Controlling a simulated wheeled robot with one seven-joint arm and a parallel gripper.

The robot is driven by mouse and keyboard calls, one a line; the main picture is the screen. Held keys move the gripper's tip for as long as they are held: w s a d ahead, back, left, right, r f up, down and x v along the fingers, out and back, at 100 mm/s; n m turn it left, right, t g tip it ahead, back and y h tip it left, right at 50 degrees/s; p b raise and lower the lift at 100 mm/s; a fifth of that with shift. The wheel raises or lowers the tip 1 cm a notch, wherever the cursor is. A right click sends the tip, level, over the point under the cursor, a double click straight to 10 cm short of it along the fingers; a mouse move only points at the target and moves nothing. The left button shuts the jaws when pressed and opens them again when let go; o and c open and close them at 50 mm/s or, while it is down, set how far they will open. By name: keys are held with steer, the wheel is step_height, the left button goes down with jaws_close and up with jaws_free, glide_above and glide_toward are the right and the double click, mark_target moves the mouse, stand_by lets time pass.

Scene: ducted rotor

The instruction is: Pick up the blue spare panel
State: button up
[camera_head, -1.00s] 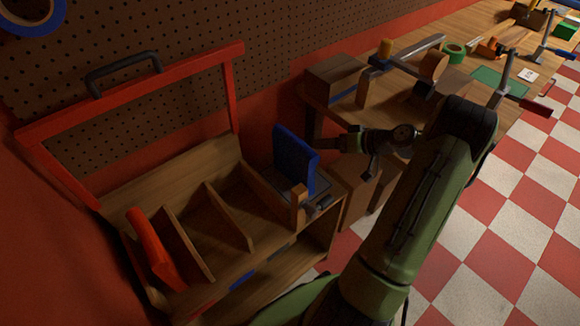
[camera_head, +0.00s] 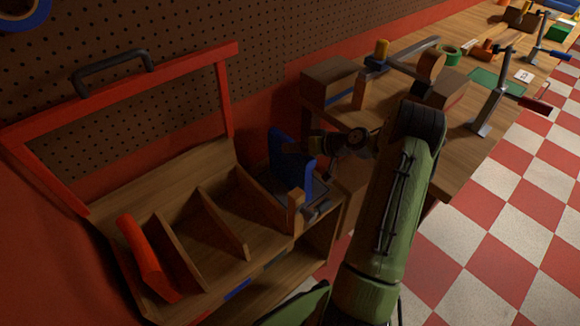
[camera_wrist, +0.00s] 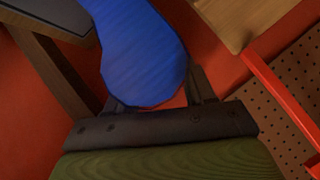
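In the wrist view the blue panel (camera_wrist: 140,50) fills the upper middle, close in front of the palm. The fingers (camera_wrist: 162,97) stand apart there, with a red gap between the panel and the right finger. The left finger is partly hidden by the panel. No firm grip shows.
The rack (camera_head: 222,262) has wooden dividers and an orange-red panel (camera_head: 148,258) at its left. A red frame (camera_head: 228,95) with a dark handle rises behind. A wooden post (camera_head: 295,212) stands beside the blue panel. A workbench (camera_head: 480,165) with clamps lies right.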

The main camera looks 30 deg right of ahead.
jaws_close()
